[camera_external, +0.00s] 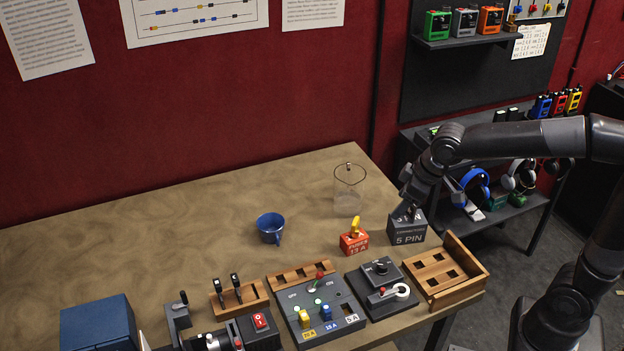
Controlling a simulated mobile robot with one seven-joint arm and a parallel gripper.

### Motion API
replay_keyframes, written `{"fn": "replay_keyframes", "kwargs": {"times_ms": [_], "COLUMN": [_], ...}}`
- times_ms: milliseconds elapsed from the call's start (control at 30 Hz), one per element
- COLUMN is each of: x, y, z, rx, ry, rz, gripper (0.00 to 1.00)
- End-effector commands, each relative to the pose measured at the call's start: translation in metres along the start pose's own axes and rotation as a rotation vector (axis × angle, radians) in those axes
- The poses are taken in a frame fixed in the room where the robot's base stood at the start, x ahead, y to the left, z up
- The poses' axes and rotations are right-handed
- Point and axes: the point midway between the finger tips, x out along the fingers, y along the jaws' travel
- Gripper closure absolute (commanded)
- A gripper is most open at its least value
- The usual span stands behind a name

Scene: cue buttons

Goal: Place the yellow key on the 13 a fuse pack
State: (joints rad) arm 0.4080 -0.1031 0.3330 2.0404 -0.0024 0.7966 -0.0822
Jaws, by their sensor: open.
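The red-orange 13 A fuse pack (354,243) stands on the table right of centre. The yellow key (355,226) is upright at the top of the pack and appears to rest on it. My gripper (404,213) is open, to the right of the key and apart from it. It is low over the grey block marked 5 PIN (409,235). The fingertips are small and dark here, and I cannot tell whether they touch that block.
A clear beaker (349,190) stands behind the fuse pack, and a blue mug (270,228) is to its left. A switch panel (316,312), a grey device with a ring (382,289) and a wooden tray (478,268) line the front edge. The table's left rear is clear.

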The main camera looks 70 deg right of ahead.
Motion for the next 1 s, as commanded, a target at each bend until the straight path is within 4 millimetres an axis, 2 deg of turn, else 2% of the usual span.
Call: {"fn": "replay_keyframes", "kwargs": {"times_ms": [33, 100, 300, 500, 600, 800, 1000], "x": [-0.015, -0.03, -0.065, -0.083, -0.086, -0.086, -0.086], "y": [-0.007, -0.012, -0.023, -0.029, -0.031, -0.032, -0.032], "z": [0.015, 0.036, 0.101, 0.164, 0.186, 0.207, 0.208], "rx": [-0.007, -0.008, 0.001, 0.017, 0.022, 0.029, 0.03], "ry": [0.01, 0.019, 0.048, 0.078, 0.087, 0.094, 0.093], "rz": [0.011, 0.022, 0.023, -0.014, -0.036, -0.061, -0.062], "gripper": [0.4, 0.4, 0.4, 0.4, 0.4, 0.4, 0.4]}}
